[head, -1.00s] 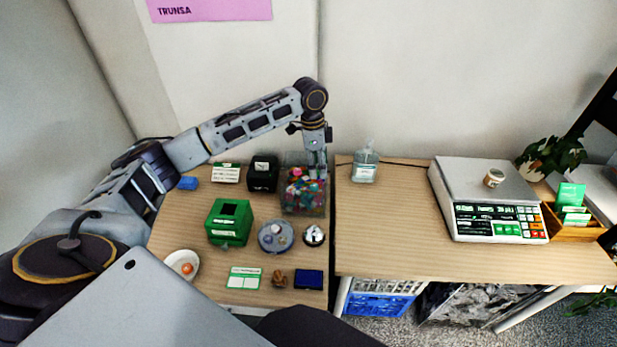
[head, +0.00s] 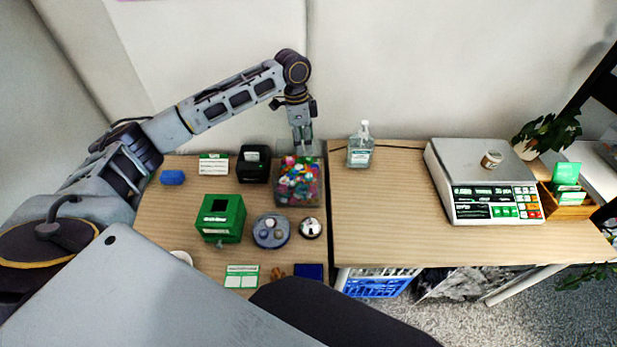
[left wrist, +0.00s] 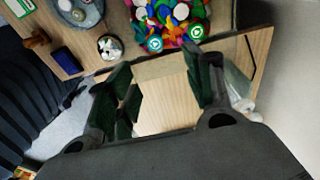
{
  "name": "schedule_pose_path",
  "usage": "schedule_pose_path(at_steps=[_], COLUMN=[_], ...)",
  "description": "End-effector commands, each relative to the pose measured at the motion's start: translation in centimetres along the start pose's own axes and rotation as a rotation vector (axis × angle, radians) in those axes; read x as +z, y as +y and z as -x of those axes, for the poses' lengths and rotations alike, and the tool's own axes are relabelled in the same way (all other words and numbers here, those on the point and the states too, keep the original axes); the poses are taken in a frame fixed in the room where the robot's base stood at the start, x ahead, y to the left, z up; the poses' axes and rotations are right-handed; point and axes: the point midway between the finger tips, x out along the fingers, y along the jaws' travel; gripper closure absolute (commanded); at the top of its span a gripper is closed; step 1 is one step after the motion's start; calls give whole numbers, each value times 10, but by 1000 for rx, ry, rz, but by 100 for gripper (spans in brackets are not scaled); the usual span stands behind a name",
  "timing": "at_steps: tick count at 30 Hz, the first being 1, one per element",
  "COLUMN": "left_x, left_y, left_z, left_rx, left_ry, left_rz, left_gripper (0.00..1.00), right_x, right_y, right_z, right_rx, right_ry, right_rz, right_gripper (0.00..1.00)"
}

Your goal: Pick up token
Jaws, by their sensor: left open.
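A clear bin (head: 320,190) full of mixed colourful pieces (head: 298,178) stands at the back right of the left table. In the left wrist view the pieces (left wrist: 168,12) are at the top, with two green-and-white round tokens (left wrist: 153,43) among them. Which piece is the task's token I cannot tell. My left gripper (head: 302,143) points down at the back edge of the bin in the head view. In the left wrist view its fingers (left wrist: 160,88) are apart, with only bare wood between them. My right gripper is not in view.
A bottle (head: 360,152) and a scale (head: 483,175) are on the right table. Its middle is clear.

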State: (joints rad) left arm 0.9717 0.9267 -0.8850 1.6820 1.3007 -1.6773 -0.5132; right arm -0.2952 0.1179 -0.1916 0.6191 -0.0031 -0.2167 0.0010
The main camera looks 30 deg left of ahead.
Motion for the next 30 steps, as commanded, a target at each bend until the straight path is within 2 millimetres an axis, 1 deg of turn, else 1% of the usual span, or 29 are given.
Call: schedule_pose_path(at_steps=[3, 8, 14, 18, 21, 25, 30], left_x=[0, 1, 1, 1, 1, 0, 1], left_y=[0, 0, 1, 1, 1, 1, 1], left_z=[-6, -22, -49, -67, -77, -84, -86], left_rx=[2, 2, 3, 2, 1, 1, 1], left_ry=[-2, -2, -1, -2, -1, 0, 0], left_rz=[1, 1, 1, 1, 1, 0, 0], left_gripper=[48, 48, 48, 48, 48, 48, 48], right_x=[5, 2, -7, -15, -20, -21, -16], right_y=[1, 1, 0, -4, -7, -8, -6], right_z=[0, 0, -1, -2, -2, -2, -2], right_rx=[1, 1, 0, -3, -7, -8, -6], right_ry=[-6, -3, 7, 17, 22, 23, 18], right_rz=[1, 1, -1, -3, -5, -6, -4], right_gripper=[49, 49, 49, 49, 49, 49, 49])
